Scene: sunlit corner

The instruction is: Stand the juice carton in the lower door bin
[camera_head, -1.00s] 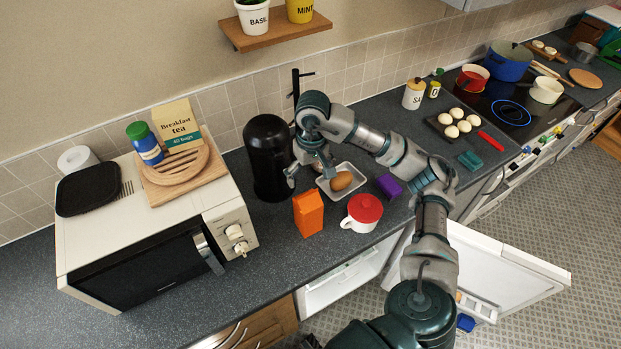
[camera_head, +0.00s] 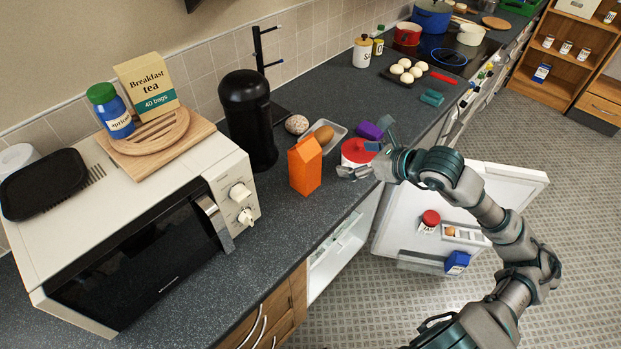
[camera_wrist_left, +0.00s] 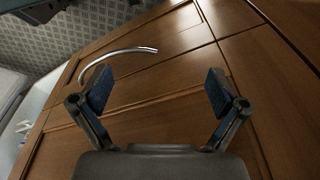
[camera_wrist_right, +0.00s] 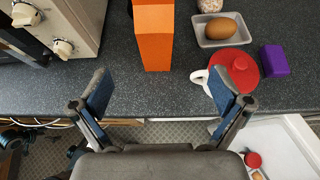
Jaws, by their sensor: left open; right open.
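The orange juice carton (camera_head: 305,166) stands upright on the counter, between the microwave and a red-lidded white mug. In the right wrist view the carton (camera_wrist_right: 154,38) is straight ahead, beyond the fingertips. My right gripper (camera_head: 367,150) is open and empty near the mug, to the right of the carton and apart from it. The fridge door (camera_head: 400,215) stands open below the counter. Its lower door bin (camera_head: 418,262) holds a blue carton (camera_head: 457,262) at its right end. My left gripper (camera_wrist_left: 158,90) is open and empty, facing a wooden cupboard front; it is outside the head view.
The red-lidded mug (camera_head: 357,152), a tray with a brown egg-shaped item (camera_head: 324,135) and a purple block (camera_head: 368,131) crowd the counter right of the carton. A red-lidded jar (camera_head: 429,220) sits on the door's upper part.

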